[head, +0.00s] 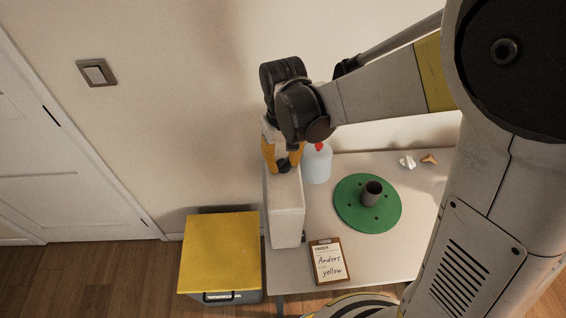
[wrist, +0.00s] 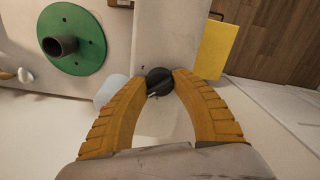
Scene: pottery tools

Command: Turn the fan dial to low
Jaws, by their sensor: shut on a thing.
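The fan is a tall off-white box (head: 287,212) at the left end of the table. Its black round dial (head: 284,165) sits on the top face. In the wrist view the dial (wrist: 157,81) shows a small light mark on its lower left edge. My gripper (head: 283,163) reaches down from above, and its two orange fingers are shut on the dial, one on each side. In the wrist view my gripper (wrist: 160,84) has both fingertips against the dial. The setting labels beside the dial are too small to read.
A green round disc (head: 352,222) with a dark cup (head: 373,191) stands on the table (head: 408,245). A clipboard (head: 328,262) lies in front. A yellow-lidded bin (head: 219,252) stands left.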

